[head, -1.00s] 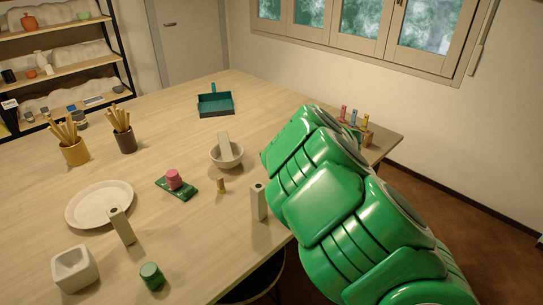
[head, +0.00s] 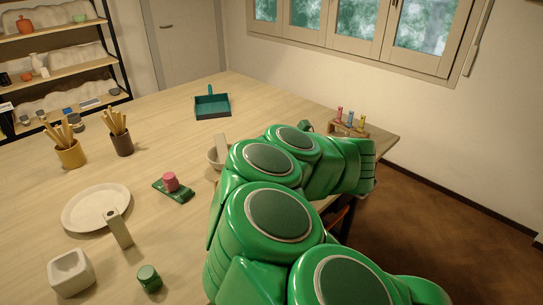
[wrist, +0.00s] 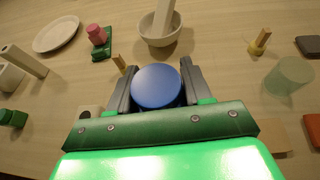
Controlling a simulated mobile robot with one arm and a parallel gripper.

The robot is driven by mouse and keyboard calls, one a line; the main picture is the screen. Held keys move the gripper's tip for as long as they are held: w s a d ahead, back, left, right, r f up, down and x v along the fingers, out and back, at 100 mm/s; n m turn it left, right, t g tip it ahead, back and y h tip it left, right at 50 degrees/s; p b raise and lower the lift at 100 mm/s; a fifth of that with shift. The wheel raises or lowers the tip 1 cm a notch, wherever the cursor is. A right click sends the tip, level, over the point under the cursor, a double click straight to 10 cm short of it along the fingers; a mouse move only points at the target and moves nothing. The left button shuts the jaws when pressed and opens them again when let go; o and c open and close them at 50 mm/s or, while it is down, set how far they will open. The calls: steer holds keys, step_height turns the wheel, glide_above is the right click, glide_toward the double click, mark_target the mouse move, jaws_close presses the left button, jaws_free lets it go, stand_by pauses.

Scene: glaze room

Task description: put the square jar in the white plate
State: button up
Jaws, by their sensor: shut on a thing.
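A white, square, open-topped vessel, which fits the square jar (head: 72,272), stands at the lower left of the table in the head view. It is partly cut off at the left edge of the wrist view (wrist: 10,77). The white plate (head: 97,208) lies behind it, empty in its visible part; the wrist view shows it at top left (wrist: 56,34). My gripper (wrist: 158,85) is shut on a blue round-topped thing (wrist: 156,87), apart from both jar and plate. What lies below its blue top is hidden. In the head view my arm hides the gripper.
An upright grey block (head: 118,229) stands at the plate's front edge, with a green jar (head: 149,279) nearer. A pink jar (head: 170,182) sits on a green item. A mortar (wrist: 160,30) with a pestle, a small peg (wrist: 120,64) and a greenish glass (wrist: 290,76) stand around my gripper.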

steer(key=shift+s+r, duration=0.15)
steer(key=shift+s, duration=0.1)
steer(key=shift+a, duration=0.1)
